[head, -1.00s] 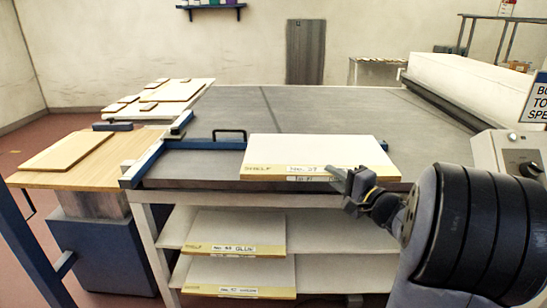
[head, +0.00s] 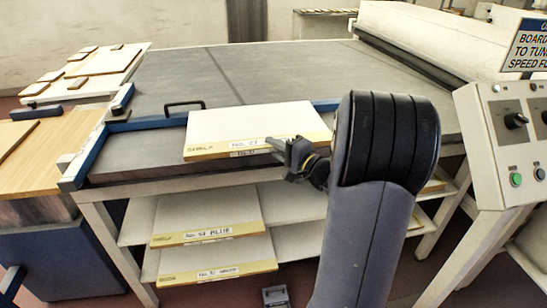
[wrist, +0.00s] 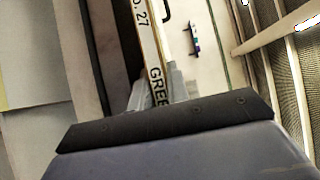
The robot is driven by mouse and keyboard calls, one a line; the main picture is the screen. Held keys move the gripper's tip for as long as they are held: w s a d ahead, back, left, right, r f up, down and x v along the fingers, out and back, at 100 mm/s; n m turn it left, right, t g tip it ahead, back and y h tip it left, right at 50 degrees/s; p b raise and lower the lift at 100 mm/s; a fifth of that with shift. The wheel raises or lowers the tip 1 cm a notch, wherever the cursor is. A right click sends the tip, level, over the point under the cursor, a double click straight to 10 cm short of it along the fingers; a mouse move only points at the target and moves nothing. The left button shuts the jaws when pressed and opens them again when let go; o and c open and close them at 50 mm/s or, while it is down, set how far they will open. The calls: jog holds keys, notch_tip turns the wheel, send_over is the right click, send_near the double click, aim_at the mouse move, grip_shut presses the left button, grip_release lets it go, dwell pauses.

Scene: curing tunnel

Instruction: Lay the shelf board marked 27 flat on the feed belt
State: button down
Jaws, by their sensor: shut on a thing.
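The shelf board marked 27 (head: 258,127) is a white panel with a tan front edge and a label, roughly level at the belt's front side. Its narrow labelled edge also shows in the wrist view (wrist: 148,48), reading "27" and "GREE". My gripper (head: 280,146) is shut on that front edge, right of the number; its fingers straddle the edge in the wrist view (wrist: 157,92). The grey feed belt (head: 240,75) spreads behind and left of the board. I cannot tell whether the board rests on the belt or hangs just above it.
A blue rail (head: 150,124) with a black handle (head: 184,104) borders the belt's front left. Labelled boards (head: 207,215) lie on shelves below. A control box (head: 510,130) stands right; a wooden table (head: 45,165) left. The belt behind the board is clear.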

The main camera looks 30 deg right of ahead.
jog(key=shift+f, duration=1.55)
jog(key=shift+f+b, duration=0.15)
jog(key=shift+b, duration=0.2)
jog(key=c, duration=1.4)
grip_release()
jog(key=shift+o, duration=0.2)
jog(key=v, duration=1.2)
jog(key=shift+b, duration=0.35)
jog(key=shift+w, duration=0.1)
